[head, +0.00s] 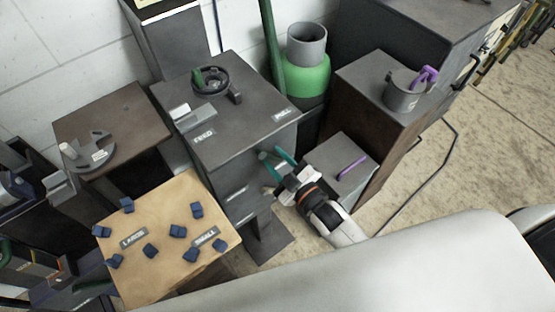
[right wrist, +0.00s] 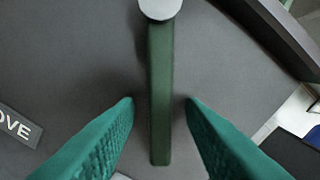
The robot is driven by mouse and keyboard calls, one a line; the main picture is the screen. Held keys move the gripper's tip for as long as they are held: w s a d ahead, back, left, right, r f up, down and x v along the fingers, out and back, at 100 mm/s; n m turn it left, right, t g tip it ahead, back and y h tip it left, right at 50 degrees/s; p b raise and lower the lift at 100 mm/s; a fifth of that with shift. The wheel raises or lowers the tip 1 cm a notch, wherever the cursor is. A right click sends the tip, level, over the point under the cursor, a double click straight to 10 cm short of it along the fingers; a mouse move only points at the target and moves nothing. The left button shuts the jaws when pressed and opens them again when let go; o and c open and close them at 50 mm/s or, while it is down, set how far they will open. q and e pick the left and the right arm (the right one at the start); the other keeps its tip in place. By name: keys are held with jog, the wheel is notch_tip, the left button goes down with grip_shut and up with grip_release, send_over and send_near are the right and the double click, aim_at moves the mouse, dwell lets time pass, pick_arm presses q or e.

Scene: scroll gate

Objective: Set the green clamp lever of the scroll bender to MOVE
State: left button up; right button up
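The scroll bender seems to be the dark grey cabinet (head: 240,110) with a round black fixture on top. My right gripper (head: 270,160) is at its right side, teal fingers spread. In the right wrist view the green clamp lever (right wrist: 160,90) hangs from a round light grey pivot (right wrist: 160,8). The open right gripper (right wrist: 159,102) has one finger on each side of the lever, with visible gaps. A label reading "OVE", cut off by the picture edge (right wrist: 20,127), lies left of the lever. The lever is hidden in the head view. My left gripper is not in view.
A wooden table (head: 205,265) with several blue blocks stands front left. A low grey box (head: 338,190) with a purple handle is close to my right gripper. A green cylinder (head: 305,78) stands behind. A taller box (head: 375,105) holds a grey pot (head: 402,97).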

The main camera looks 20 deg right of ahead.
aim_at(244, 168)
jog(key=shift+c, duration=0.6)
grip_shut()
jog(key=a+m+p, duration=0.1)
jog(key=m, duration=0.1)
jog(key=s+a+m+p, duration=0.1)
jog(key=m, duration=0.2)
jog(key=a+f+m, duration=0.1)
jog(key=a+m, duration=0.1)
jog(key=shift+s+m+p, duration=0.25)
jog(key=shift+m+p, duration=0.05)
jog(key=shift+p, duration=0.1)
jog(key=a+m, duration=0.1)
jog(key=m+p, duration=0.1)
jog(key=m, duration=0.1)
jog(key=shift+s+a+r, duration=0.15)
jog(key=shift+s+a, duration=0.15)
jog(key=shift+a, duration=0.1)
jog(key=shift+s+a+r+m+p, duration=0.15)
jog(key=shift+a+m+p, duration=0.15)
jog(key=shift+m, duration=0.55)
jog(key=shift+s+a+r+m+p, duration=0.2)
jog(key=shift+a+m, duration=0.2)
jog(key=shift+m, duration=0.45)
